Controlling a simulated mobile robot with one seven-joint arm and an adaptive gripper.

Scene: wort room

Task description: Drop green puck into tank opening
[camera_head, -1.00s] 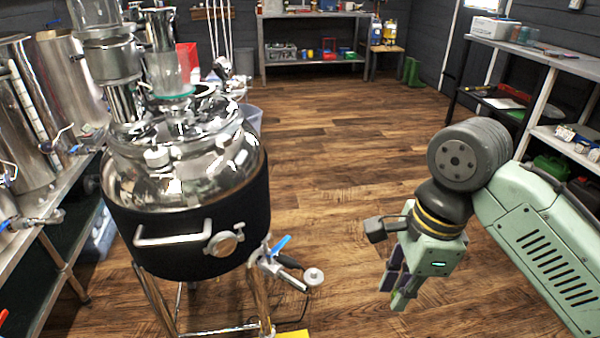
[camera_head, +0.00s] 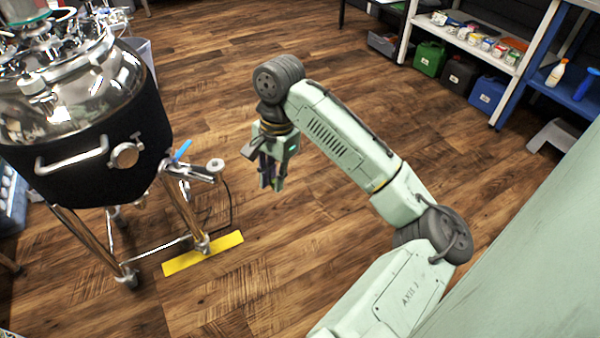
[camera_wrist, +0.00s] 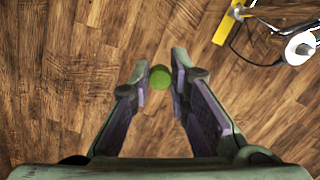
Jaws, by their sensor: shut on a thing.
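The green puck (camera_wrist: 160,77) shows in the wrist view between the fingertips of my gripper (camera_wrist: 160,80). My gripper is shut on it, above the wooden floor. In the head view my gripper (camera_head: 271,183) points down to the right of the tank, and I cannot make out the puck there. The tank (camera_head: 100,130) is a shiny steel vessel with a black jacket on metal legs, at the left of the head view. Its top is cut off by the frame edge, and I cannot tell where the opening is.
A valve with a blue handle (camera_head: 182,150) juts from the tank toward my gripper. A yellow strip (camera_head: 203,254) lies on the floor by the tank's legs. Shelves (camera_head: 480,50) with canisters stand at the back right. The floor between is clear.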

